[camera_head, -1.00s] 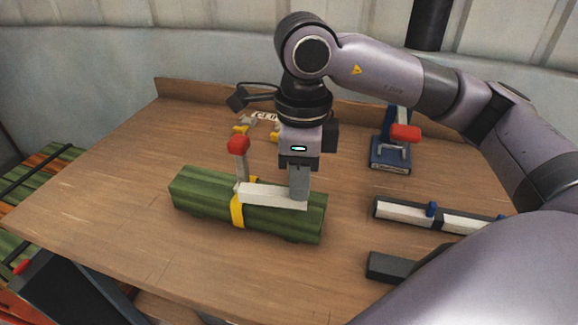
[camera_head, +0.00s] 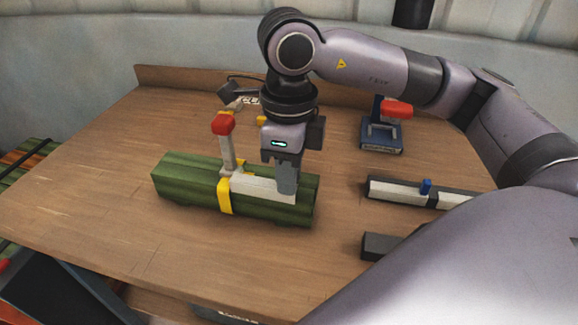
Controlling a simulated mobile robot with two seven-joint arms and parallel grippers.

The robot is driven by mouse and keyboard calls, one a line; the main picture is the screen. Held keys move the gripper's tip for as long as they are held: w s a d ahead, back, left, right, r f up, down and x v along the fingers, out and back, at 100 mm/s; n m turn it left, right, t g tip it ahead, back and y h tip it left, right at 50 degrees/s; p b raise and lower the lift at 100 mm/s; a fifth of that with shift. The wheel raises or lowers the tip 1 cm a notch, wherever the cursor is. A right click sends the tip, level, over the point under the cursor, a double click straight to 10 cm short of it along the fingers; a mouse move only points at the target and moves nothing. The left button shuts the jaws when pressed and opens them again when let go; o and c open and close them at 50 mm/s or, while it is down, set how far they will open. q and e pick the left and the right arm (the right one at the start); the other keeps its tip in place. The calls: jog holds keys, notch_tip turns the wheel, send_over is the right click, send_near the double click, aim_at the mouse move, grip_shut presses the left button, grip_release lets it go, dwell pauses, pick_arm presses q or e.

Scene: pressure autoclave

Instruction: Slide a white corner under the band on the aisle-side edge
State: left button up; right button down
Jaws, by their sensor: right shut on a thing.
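A green bundle of long pieces (camera_head: 180,186) lies on the wooden table, with a yellow band (camera_head: 224,198) around its middle. A white corner piece (camera_head: 258,187) lies along the top of the bundle, its left end at the band. I cannot tell whether that end is under the band. My right gripper (camera_head: 287,190) is shut on the white corner near its right end, pointing down, and hides part of it. A red-headed lever tool (camera_head: 225,140) stands upright at the band, behind the corner's left end. My left gripper is not in view.
A dark rack with white strips and a blue clip (camera_head: 398,191) lies at the right. A blue stand with a red handle (camera_head: 384,135) is behind it. A dark block (camera_head: 378,246) lies near the front right. The table's left part is clear.

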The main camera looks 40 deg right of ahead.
aim_at(259, 182)
jog(key=shift+f+b, duration=0.45)
jog(key=shift+f, duration=0.45)
jog(key=shift+w, duration=0.1)
jog(key=shift+w+a, duration=0.75)
jog(key=shift+w, duration=0.2)
jog(key=shift+w+a, duration=0.75)
jog(key=shift+w, duration=0.15)
jog(key=c, duration=1)
grip_release()
jog(key=shift+r, duration=3.55)
